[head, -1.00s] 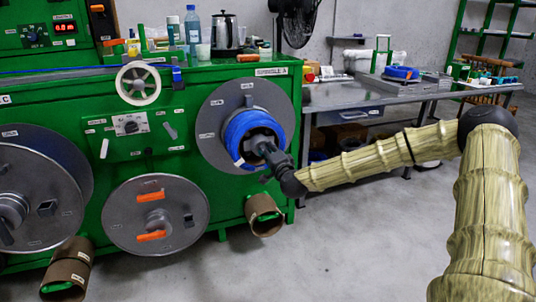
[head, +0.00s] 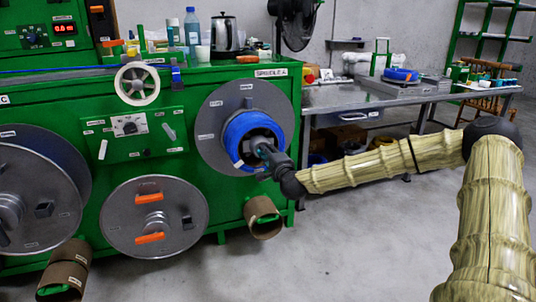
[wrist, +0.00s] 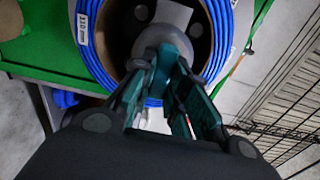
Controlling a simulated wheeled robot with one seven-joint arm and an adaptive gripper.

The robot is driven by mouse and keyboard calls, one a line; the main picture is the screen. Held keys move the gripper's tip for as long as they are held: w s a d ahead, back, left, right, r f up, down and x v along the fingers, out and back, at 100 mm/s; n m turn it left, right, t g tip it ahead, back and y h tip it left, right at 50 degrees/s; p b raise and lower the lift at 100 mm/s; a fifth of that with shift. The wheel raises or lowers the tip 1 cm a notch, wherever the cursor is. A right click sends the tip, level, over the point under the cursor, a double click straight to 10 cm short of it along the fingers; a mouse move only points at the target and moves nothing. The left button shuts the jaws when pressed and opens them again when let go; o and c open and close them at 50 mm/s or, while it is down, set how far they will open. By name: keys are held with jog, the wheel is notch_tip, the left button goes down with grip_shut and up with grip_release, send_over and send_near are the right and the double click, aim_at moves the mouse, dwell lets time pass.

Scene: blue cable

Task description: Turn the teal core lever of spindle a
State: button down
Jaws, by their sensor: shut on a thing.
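Spindle a (head: 215,110) is the grey disc at the right end of the green machine, under a "SPINDLE A" label. A blue cable coil (head: 236,137) sits on it around a brown tube; the coil (wrist: 90,50) also fills the top of the wrist view. My gripper (head: 262,150) reaches into the coil's centre from the right. In the wrist view, my gripper (wrist: 165,62) has its fingers closed together on the teal core lever, in front of the grey hub (wrist: 168,22). The lever is mostly hidden by the fingers, and its exact angle cannot be told.
A lower grey disc with orange handles (head: 150,237) and another reel at the far left (head: 40,200) share the machine's front. A cardboard tube (head: 262,217) sticks out below spindle a. A metal table (head: 345,97) stands right. The floor in front is clear.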

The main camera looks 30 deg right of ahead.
jog(key=c, duration=1.4)
grip_release()
jog(key=shift+s+d+f, duration=0.1)
jog(key=shift+d, duration=0.1)
jog(key=shift+a, duration=0.1)
jog(key=v, duration=1.2)
jog(key=shift+a, duration=0.1)
